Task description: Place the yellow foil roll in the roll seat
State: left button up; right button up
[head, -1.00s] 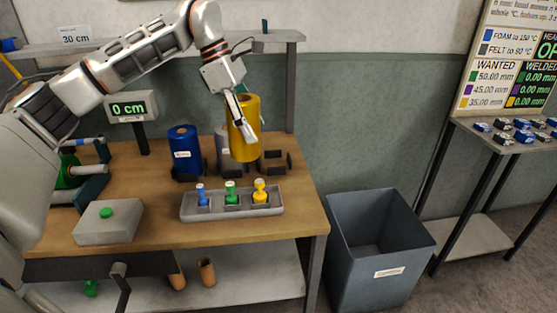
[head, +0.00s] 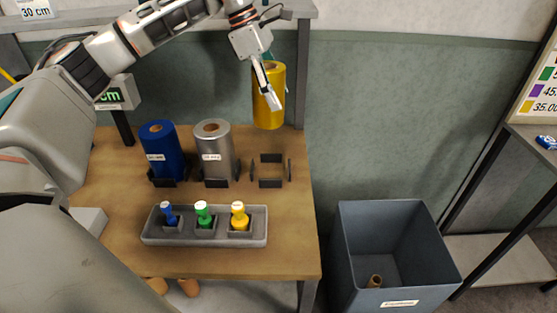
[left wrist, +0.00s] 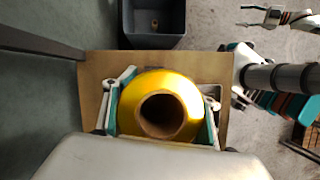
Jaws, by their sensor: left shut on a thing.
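The yellow foil roll (head: 267,112) hangs upright in my left gripper (head: 271,98), above the back right of the workbench. The gripper is shut around the roll's sides; the left wrist view shows the roll (left wrist: 188,88) from above, with its brown hollow core between the two fingers. The empty roll seat (head: 270,181), a ring of dark brackets, is on the bench at the right end of the row. In the head view the roll is above and apart from it. My right gripper (left wrist: 250,16) shows small at the top right of the left wrist view, its fingers apart.
A blue roll (head: 162,155) and a silver roll (head: 214,155) stand in seats left of the empty one. A grey tray (head: 150,239) with blue, green and yellow stamp-like pieces lies in front. A grey bin (head: 392,255) with a brown tube inside stands right of the bench.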

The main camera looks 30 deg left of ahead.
aim_at(258, 118)
pick_arm(q)
notch_tip(258, 118, down, 19)
jog(key=shift+s+r+b, duration=0.1)
jog(key=shift+r+b, duration=0.1)
jog(key=shift+b, duration=0.35)
jog(key=o, duration=1.6)
jog(key=shift+c, duration=0.2)
jog(key=v, duration=1.2)
jog(key=shift+s, duration=0.1)
